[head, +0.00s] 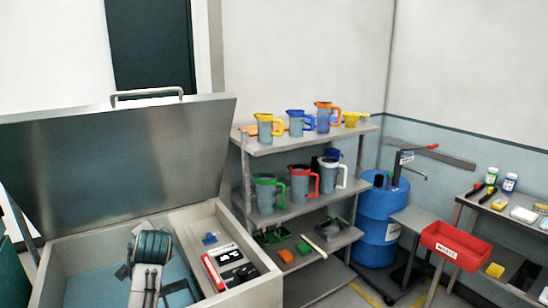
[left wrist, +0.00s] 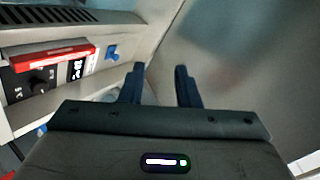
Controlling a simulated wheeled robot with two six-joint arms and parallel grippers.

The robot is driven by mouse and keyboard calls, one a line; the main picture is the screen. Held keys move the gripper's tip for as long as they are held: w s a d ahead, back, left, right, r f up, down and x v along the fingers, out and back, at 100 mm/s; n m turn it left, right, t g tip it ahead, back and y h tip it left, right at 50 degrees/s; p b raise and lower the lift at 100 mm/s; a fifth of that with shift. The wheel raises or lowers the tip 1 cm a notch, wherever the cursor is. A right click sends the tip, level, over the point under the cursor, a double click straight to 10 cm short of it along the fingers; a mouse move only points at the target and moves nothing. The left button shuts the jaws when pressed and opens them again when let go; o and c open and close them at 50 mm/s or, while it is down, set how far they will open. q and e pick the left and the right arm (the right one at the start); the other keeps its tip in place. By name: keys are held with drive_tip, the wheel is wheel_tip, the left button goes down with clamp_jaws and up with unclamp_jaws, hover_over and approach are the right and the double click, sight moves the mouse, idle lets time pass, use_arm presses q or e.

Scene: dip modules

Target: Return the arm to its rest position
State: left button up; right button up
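My left gripper (left wrist: 160,82) shows in the left wrist view with its two dark fingers apart. Nothing is between them. Part of my arm (head: 150,262) shows at the lower left of the head view, over the open tank (head: 262,290); its fingertips cannot be made out there. The tank's lid (head: 120,150) stands raised behind the arm, and its grey metal fills the right of the left wrist view. My right gripper is in neither view.
The tank's control panel (head: 232,258) has a red part (head: 213,272) beside it. To the right stand a shelf of coloured jugs (head: 270,150), a blue drum (head: 378,215), a red bin (head: 455,243) and a bench (head: 480,203).

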use_arm(q)
drive_tip(key=s+d+f+n+g+h, duration=0.1)
drive_tip(key=s+f+n+g, duration=0.1)
drive_tip(key=s+f, duration=1.05)
drive_tip(key=s+d+f+n+g+h, duration=0.15)
drive_tip(key=s+f, duration=0.25)
drive_tip(key=s, duration=0.7)
drive_tip(key=s+d+f+n+g+h, duration=0.1)
drive_tip(key=s+d+f+n+g, duration=0.15)
drive_tip(key=s, duration=0.85)
drive_tip(key=s+d+f+n+g+h, duration=0.1)
drive_tip(key=s+f, duration=0.3)
drive_tip(key=s, duration=0.8)
drive_tip(key=a+f+g+b, duration=0.1)
drive_tip(key=a+f+b, duration=0.2)
drive_tip(key=f, duration=3.1)
drive_tip(key=s+a+f+g+b, duration=0.1)
drive_tip(key=s+f+b, duration=0.1)
drive_tip(key=s+f, duration=1.6)
wheel_tip(320, 180, down, 3)
drive_tip(key=shift+a+r, duration=0.1)
drive_tip(key=shift+a, duration=0.1)
